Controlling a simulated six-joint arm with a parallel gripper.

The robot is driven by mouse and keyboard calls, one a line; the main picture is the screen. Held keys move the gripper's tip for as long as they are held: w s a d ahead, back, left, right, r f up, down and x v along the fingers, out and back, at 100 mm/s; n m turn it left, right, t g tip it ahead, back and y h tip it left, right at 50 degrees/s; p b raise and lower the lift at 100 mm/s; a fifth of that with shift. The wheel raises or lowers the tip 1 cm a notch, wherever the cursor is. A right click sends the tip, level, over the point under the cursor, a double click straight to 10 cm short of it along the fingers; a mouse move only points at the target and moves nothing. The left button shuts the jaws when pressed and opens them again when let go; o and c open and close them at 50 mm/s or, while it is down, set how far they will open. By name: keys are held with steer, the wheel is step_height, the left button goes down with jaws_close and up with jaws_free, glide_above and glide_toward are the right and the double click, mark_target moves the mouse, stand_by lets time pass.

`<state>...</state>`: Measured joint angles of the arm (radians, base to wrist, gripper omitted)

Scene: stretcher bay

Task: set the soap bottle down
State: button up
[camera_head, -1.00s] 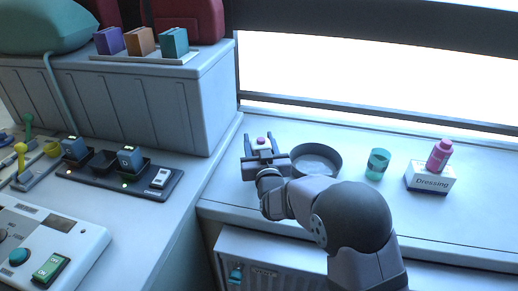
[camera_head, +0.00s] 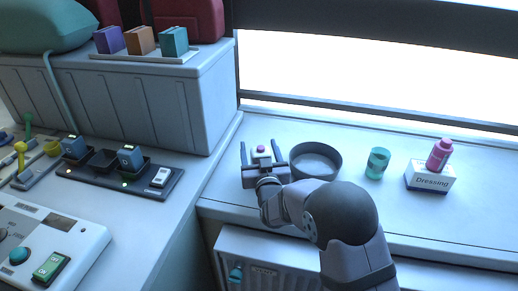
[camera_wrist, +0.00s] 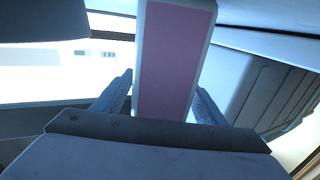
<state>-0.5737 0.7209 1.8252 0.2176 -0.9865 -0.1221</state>
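The soap bottle (camera_head: 261,151), pale with a pink top in the head view, is between the two fingers of my gripper (camera_head: 259,153), left of the grey round bowl. In the wrist view its broad pink face with a pale border (camera_wrist: 174,60) rises between the fingertips (camera_wrist: 163,85), which meet its two sides. My gripper appears shut on it. The bottle's base is hidden in both views, so I cannot tell whether it touches the counter.
The grey bowl (camera_head: 316,174) is close on the right. Beyond it are a teal cup (camera_head: 377,163) and a pink bottle (camera_head: 439,154) on a Dressing box (camera_head: 430,178). A tall ribbed cabinet (camera_head: 140,108) stands on the left. Bare counter (camera_head: 223,187) lies left of my gripper.

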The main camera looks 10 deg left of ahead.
steer(key=shift+r+p, duration=0.25)
steer(key=shift+p, duration=0.05)
steer(key=shift+s+d+f, duration=0.1)
steer(key=shift+s+f, duration=0.05)
steer(key=shift+s, duration=0.15)
steer(key=b+v, duration=0.2)
steer(key=v, duration=0.9)
steer(key=shift+s+b, duration=0.2)
steer(key=shift+b, duration=0.1)
steer(key=shift+w+d, duration=0.1)
steer(key=shift+d, duration=0.1)
